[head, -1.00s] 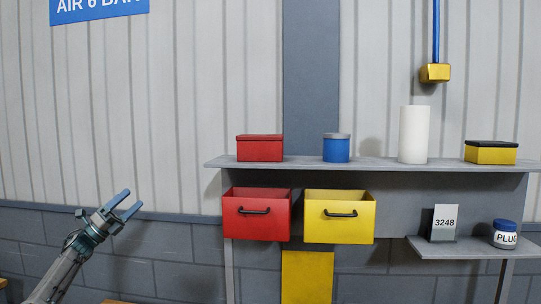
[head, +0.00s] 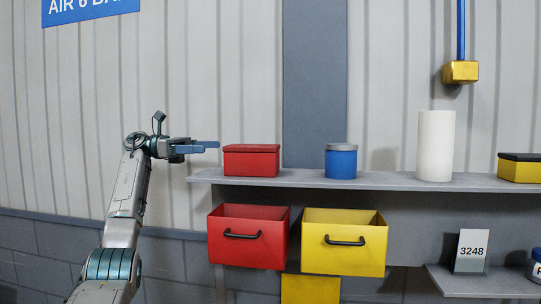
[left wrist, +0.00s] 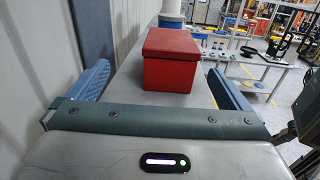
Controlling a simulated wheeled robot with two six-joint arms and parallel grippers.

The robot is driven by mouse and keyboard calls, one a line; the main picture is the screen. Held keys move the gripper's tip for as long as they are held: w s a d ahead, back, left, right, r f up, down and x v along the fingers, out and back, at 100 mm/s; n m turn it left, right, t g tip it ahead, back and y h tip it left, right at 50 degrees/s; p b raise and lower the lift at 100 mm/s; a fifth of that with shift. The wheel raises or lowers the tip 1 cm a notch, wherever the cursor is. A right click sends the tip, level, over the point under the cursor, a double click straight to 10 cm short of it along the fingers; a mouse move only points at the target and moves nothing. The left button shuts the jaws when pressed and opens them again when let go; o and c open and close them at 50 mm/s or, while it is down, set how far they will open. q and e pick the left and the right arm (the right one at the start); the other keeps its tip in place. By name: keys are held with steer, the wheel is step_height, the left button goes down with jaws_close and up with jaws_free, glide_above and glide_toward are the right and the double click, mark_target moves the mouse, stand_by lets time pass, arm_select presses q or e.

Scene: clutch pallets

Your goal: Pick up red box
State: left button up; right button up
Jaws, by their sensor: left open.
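The red box (head: 251,161), with a red lid, sits at the left end of the grey shelf (head: 300,180). My left gripper (head: 212,147) is level with the box, just to its left, with its fingers pointing right towards it. In the left wrist view the red box (left wrist: 172,58) stands ahead, between the two blue fingers and beyond the gripper's body. The left gripper (left wrist: 160,88) is open and empty there. It appears apart from the box. My right gripper is not in view.
A blue tin (head: 341,163), a white cylinder (head: 435,147) and a yellow box (head: 519,170) stand further right on the shelf. Below hang an open red drawer bin (head: 246,252) and a yellow one (head: 345,262). A yellow block (head: 460,72) hangs at upper right.

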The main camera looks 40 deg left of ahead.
mark_target(243, 148)
arm_select(q)
steer(key=d, duration=0.1)
steer(key=w+d, duration=0.1)
steer(key=shift+d+g, duration=0.3)
steer(key=shift+d, duration=0.05)
steer(key=d, duration=0.3)
steer(key=shift+w+r, duration=0.1)
steer(key=shift+r, duration=0.3)
steer(key=shift+w+d+p, duration=0.2)
steer(key=shift+d+p, duration=0.1)
steer(key=shift+w+d+f, duration=0.15)
steer(key=shift+w, duration=0.15)
steer(key=shift+w+d+f, duration=0.1)
steer(key=shift+w+d, duration=0.05)
steer(key=shift+w, duration=0.15)
steer(key=p+x, duration=0.2)
steer(key=x, duration=0.1)
steer(key=shift+d, duration=0.65)
steer(key=shift+w+f, duration=0.15)
steer(key=shift+a, duration=0.1)
steer(key=shift+c, duration=1.1)
steer(key=c, duration=0.7)
steer(key=shift+c, duration=1.3)
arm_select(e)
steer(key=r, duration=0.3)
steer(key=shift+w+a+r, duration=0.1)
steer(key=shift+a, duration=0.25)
